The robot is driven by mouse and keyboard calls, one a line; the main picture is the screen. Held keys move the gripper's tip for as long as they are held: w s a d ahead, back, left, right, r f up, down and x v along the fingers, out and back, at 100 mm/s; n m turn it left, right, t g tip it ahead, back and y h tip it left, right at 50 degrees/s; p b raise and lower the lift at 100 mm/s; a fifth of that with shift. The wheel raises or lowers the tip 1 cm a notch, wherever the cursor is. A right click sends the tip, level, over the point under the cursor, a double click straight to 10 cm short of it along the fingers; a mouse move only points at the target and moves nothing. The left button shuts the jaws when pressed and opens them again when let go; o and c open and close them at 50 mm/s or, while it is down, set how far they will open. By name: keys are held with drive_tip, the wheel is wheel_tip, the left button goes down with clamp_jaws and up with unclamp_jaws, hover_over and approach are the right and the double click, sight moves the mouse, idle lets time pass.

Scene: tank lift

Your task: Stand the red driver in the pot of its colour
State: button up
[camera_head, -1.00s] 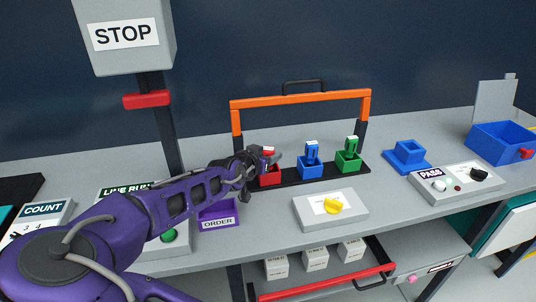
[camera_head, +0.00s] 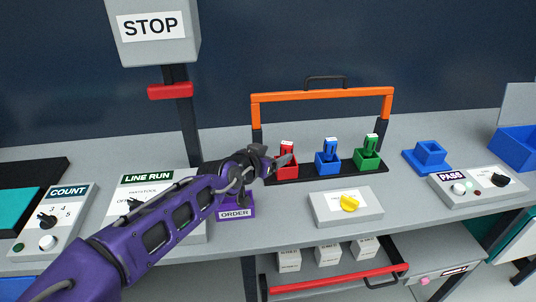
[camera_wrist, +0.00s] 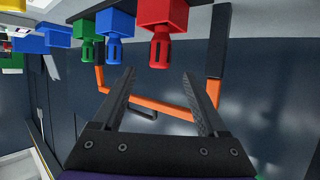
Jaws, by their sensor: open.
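The red driver (camera_head: 288,148) stands upright in the red pot (camera_head: 287,170), the leftmost of three pots on a black base. In the wrist view, which is upside down, the red driver (camera_wrist: 160,48) sticks out of the red pot (camera_wrist: 162,14). My gripper (camera_head: 281,163) is just left of the red pot in the head view, overlapping its edge. In the wrist view my gripper (camera_wrist: 158,74) is open and empty, its fingers apart from the driver's handle, which lies ahead of the gap.
A blue driver (camera_head: 331,144) and a green driver (camera_head: 371,142) stand in matching pots to the right. An orange frame (camera_head: 322,95) rises behind the pots. The switch box with a yellow knob (camera_head: 350,203) sits in front. A purple ORDER tray (camera_head: 236,212) is beside my arm.

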drive_tip(key=v, duration=0.3)
drive_tip(key=shift+s+r, duration=0.1)
drive_tip(key=shift+s, duration=0.05)
idle(0.4)
